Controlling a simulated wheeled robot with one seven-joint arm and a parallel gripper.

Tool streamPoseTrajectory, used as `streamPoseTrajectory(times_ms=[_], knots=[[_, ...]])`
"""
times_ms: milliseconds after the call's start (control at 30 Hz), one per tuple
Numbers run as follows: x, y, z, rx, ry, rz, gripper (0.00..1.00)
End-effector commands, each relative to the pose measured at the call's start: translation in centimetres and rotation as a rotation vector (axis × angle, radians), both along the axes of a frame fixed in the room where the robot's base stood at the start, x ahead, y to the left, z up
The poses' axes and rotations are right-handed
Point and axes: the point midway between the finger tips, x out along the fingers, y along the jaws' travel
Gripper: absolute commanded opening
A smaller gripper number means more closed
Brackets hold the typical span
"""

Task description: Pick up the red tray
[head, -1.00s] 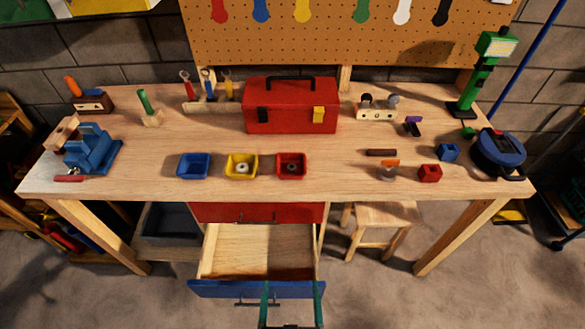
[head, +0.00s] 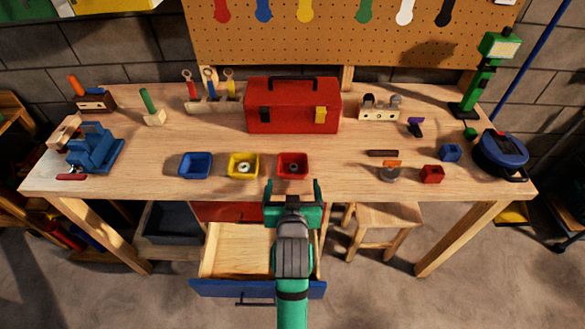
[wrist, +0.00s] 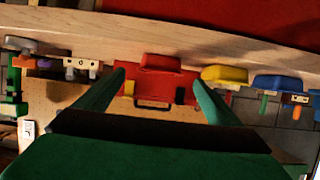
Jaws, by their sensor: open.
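The red tray (head: 293,175) is a small open bin near the front edge of the workbench, with a small dark ring-like item in it. In the wrist view, which looks upside down, the red tray (wrist: 160,62) shows between the fingers. My gripper (head: 292,187) is green, open and empty. It is in front of the bench edge, just short of the tray and roughly lined up with it. In the wrist view my gripper (wrist: 158,79) has its two fingers spread on either side of the tray, with no visible contact.
A yellow tray (head: 243,174) and a blue tray (head: 195,174) stand left of the red one. A red toolbox (head: 292,120) stands behind. A blue-fronted drawer (head: 225,288) hangs open below.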

Motion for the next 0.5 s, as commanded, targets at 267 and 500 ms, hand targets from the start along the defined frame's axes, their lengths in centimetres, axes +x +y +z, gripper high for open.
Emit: streamPoseTrajectory(times_ms=[267, 500], knots=[[2.7, 0.0, -0.1, -0.001, 0.006, 0.0, 0.88], [5.4, 0.0, -1.2, -0.001, 0.004, 0.0, 0.88]])
